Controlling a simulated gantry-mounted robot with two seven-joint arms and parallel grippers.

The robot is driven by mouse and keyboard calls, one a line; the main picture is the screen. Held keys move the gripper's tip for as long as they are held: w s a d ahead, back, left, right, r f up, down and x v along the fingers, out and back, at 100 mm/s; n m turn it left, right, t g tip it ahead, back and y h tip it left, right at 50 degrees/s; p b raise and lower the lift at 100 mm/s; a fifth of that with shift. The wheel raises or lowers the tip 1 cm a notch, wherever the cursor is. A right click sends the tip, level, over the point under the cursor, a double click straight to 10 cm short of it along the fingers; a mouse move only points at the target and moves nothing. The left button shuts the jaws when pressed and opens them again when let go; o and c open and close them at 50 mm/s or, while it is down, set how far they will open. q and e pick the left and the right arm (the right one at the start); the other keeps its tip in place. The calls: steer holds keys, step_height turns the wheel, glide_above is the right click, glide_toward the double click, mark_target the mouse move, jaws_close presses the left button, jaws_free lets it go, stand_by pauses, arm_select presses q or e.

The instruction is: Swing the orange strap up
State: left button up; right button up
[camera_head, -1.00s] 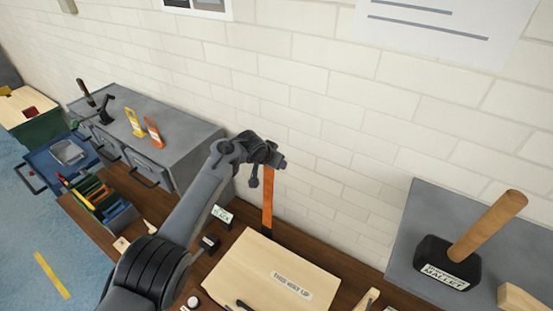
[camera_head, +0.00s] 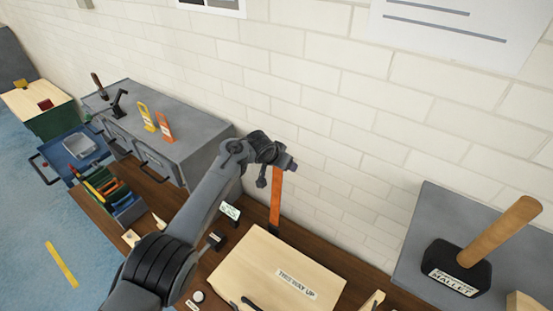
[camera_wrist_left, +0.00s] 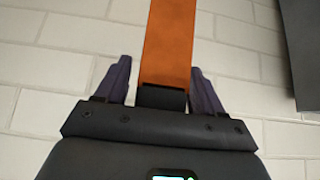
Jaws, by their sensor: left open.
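The orange strap (camera_head: 275,197) stands nearly upright behind the pale wooden board, against the white wall, with a black part at its lower end. My left gripper (camera_head: 286,163) is at the strap's upper end. In the left wrist view, the strap (camera_wrist_left: 169,42) runs between the two dark fingers of my left gripper (camera_wrist_left: 161,80). The fingers are open, with a gap on each side of the strap. The strap's upper end is hidden by the gripper in the head view. My right gripper is not in view.
A wooden box (camera_head: 262,272) labelled "THIS WAY UP" lies on the bench before the strap. A mallet (camera_head: 457,267) is on a grey surface at right. A grey cabinet (camera_head: 185,140) stands at left with yellow and orange items on top. The brick wall (camera_head: 330,100) is close behind.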

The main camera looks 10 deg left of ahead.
arm_select(q)
steer(key=v, duration=1)
steer(key=shift+a+p, duration=0.15)
steer(key=shift+p, duration=0.25)
steer(key=shift+s, duration=0.1)
